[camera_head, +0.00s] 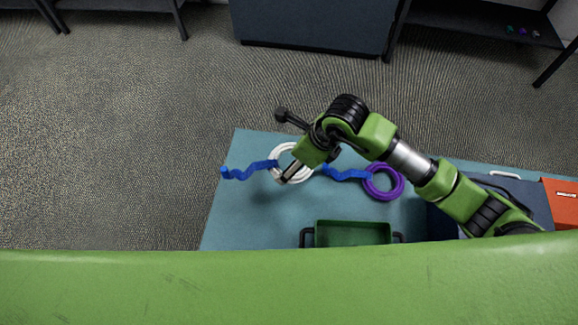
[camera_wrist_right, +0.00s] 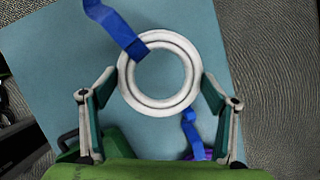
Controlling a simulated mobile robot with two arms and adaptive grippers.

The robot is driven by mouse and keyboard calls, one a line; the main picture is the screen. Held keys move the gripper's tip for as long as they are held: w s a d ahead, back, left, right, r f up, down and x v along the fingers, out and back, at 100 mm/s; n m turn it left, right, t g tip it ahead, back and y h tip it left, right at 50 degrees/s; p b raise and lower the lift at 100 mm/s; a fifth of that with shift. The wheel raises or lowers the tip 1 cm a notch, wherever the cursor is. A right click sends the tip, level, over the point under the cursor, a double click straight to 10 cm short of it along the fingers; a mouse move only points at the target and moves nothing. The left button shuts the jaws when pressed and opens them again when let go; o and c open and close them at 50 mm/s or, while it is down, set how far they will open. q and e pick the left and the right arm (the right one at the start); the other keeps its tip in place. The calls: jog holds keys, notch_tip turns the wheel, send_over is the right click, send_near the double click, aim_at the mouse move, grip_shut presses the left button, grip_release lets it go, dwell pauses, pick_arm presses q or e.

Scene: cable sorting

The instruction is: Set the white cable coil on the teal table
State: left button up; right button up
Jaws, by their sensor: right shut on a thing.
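The white cable coil (camera_head: 272,158) is a round ring over the teal table (camera_head: 240,215), near its far left part. In the right wrist view the white coil (camera_wrist_right: 124,88) lies between the two fingertips of my right gripper (camera_wrist_right: 158,79), which is shut on its outer sides. In the head view my right gripper (camera_head: 289,172) partly covers the coil. I cannot tell whether the coil touches the table or is held just above it. My left gripper is not in view.
Blue wavy cable (camera_head: 250,171) reaches the coil from the left and overlaps its rim in the wrist view (camera_wrist_right: 113,25). More blue cable (camera_head: 345,174) runs right to a purple coil (camera_head: 371,190). A green tray (camera_head: 352,222) stands at the near edge. The table's left front is clear.

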aim_at(284, 168)
jog(key=w+f, duration=0.1)
jog(key=a+f+b, duration=0.1)
jog(key=w+f+b, duration=0.1)
jog(key=shift+w+a+f, duration=0.2)
jog(key=shift+w+f, duration=0.15)
jog(key=shift+f, duration=0.05)
pick_arm(q)
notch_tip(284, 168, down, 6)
jog(key=b, duration=0.2)
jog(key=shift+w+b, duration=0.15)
jog(key=shift+b, duration=0.25)
pick_arm(e)
jog(key=shift+w+a+f, duration=0.1)
jog(key=shift+w+f, duration=0.05)
jog(key=shift+f, duration=0.75)
jog(key=shift+w+f, duration=0.1)
jog(key=shift+f, duration=0.75)
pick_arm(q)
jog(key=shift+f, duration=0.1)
pick_arm(e)
jog(key=shift+f, duration=0.2)
jog(key=o, duration=1.3)
jog(key=shift+r, duration=0.25)
pick_arm(q)
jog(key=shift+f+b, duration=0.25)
jog(key=shift+b, duration=0.05)
pick_arm(e)
jog(key=v, duration=1.2)
